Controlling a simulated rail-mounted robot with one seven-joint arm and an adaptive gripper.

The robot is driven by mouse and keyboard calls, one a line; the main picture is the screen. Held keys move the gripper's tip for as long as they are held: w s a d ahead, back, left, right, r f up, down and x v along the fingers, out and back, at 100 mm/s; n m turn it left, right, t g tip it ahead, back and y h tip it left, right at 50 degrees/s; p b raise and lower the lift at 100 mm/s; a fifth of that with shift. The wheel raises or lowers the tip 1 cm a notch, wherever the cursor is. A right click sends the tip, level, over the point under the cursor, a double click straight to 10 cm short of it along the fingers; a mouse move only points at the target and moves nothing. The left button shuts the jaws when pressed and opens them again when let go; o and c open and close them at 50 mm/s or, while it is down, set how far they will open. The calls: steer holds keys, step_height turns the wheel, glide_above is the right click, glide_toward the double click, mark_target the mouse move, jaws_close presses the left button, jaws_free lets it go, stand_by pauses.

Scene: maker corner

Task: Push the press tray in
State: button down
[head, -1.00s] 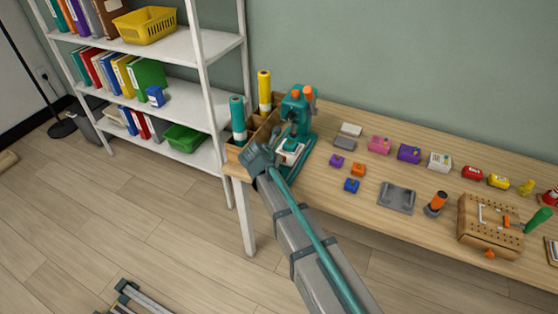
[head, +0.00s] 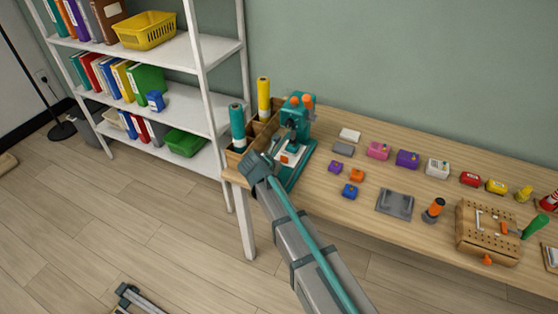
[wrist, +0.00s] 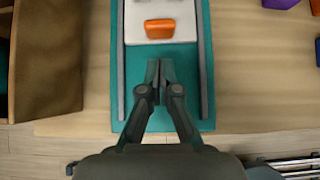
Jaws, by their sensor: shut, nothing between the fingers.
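The press (head: 298,122) is teal with orange knobs and stands at the left end of the workbench. Its white press tray (head: 294,153) sits low at the front, with an orange piece (head: 286,160) on it. In the wrist view the tray (wrist: 180,25) lies between two grey rails on the teal base (wrist: 190,90), the orange piece (wrist: 160,29) on top. My gripper (wrist: 158,66) is shut and empty, its tips over the base just in front of the tray's near edge, seemingly a little apart from it. In the head view my wrist hides the fingertips.
A wooden organizer (head: 236,157) with teal and yellow cylinders stands close left of the press. Small blocks, including a purple one (head: 335,167) and a blue one (head: 350,191), lie to the right. A grey plate (head: 395,203) and pegboard box (head: 487,230) are farther right.

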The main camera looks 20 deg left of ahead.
steer(key=s+b+v, duration=0.1)
steer(key=b+v, duration=0.1)
steer(key=v, duration=0.8)
steer(key=s+d+f+m+g+h, duration=0.1)
steer(key=s+d+f+m+g, duration=0.35)
steer(key=d+f+m, duration=0.85)
steer(key=s+d+f+m+g+h, duration=0.1)
steer(key=s+d+f+m+g, duration=0.4)
steer(key=d+f+m, duration=0.9)
steer(key=s+d+f+m+g, duration=0.2)
steer(key=s+d+f, duration=0.3)
steer(key=s, duration=0.3)
steer(key=s+d+f+m+g+y, duration=0.1)
steer(key=s+d+f+m+g, duration=0.1)
steer(key=s+d+f, duration=0.3)
steer(key=s+d+f+m+g+y, duration=0.1)
steer(key=s+d+f+m, duration=0.3)
steer(key=s+d, duration=0.6)
steer(key=s+f+g, duration=0.1)
steer(key=s, duration=0.2)
steer(key=shift+s, duration=0.15)
